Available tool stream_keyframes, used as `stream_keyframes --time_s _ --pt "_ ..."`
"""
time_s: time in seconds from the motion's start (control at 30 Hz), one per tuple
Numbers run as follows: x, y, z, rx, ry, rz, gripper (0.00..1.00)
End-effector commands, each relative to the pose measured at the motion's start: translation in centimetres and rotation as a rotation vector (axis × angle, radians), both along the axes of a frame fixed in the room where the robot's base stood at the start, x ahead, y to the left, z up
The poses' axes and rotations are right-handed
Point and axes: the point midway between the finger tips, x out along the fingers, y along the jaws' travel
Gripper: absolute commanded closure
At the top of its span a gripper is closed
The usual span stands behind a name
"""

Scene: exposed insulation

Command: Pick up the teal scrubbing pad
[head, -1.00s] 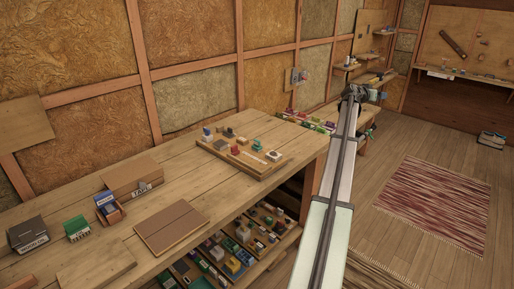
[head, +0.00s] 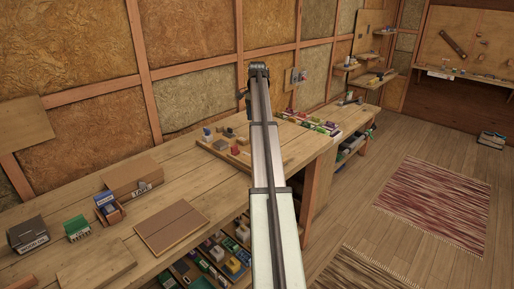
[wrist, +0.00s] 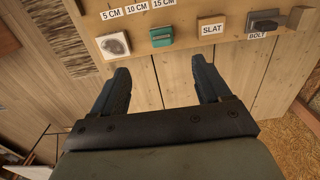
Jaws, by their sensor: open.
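The teal scrubbing pad (wrist: 160,37) appears to be the small teal block on a wooden board (wrist: 188,22) in the wrist view. It lies beyond my fingertips, roughly in line with the gap between them. My gripper (wrist: 161,72) is open and empty, with its two dark fingers apart. In the head view my gripper (head: 259,70) is at the far end of the raised arm, above the back of the workbench. There my arm hides the pad and part of the board (head: 227,158).
Beside the pad are a white tile with a grey round patch (wrist: 115,45), a SLAT label block (wrist: 210,28) and a dark piece by a BOLT label (wrist: 265,22). The workbench (head: 185,170) holds boxes at left. The insulated wall (head: 190,90) stands behind.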

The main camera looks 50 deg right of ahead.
Motion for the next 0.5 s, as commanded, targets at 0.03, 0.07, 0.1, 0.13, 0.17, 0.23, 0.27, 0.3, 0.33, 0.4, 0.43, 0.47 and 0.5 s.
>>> stream_keyframes --time_s 0.03,0.07,0.1,0.13,0.17,0.23,0.27,0.3,0.33,0.4,0.43,0.47,0.5 --pt "0.0 0.1 -0.3 0.003 0.001 0.001 0.23" --pt "0.0 0.1 -0.6 0.004 0.001 0.0 0.23" --pt "0.0 0.1 -1.0 0.003 0.001 0.0 0.23" --pt "-0.1 0.1 -1.3 0.003 0.002 0.0 0.23" --pt "-0.1 0.1 -1.7 0.003 0.002 0.0 0.23" --pt "-0.1 0.1 -2.7 0.003 0.002 0.0 0.23" --pt "-0.1 0.1 -3.1 0.003 0.002 0.0 0.23" --pt "-0.1 0.1 -3.9 0.002 0.002 -0.001 0.23" --pt "-0.1 0.1 -4.4 0.002 0.002 -0.001 0.23" --pt "-0.1 0.1 -5.6 0.002 0.002 -0.001 0.23" --pt "-0.1 0.0 -6.1 0.002 0.002 -0.001 0.23" --pt "-0.1 0.0 -6.6 0.001 0.002 -0.001 0.23" --pt "-0.1 0.0 -7.2 0.001 0.002 -0.001 0.23"
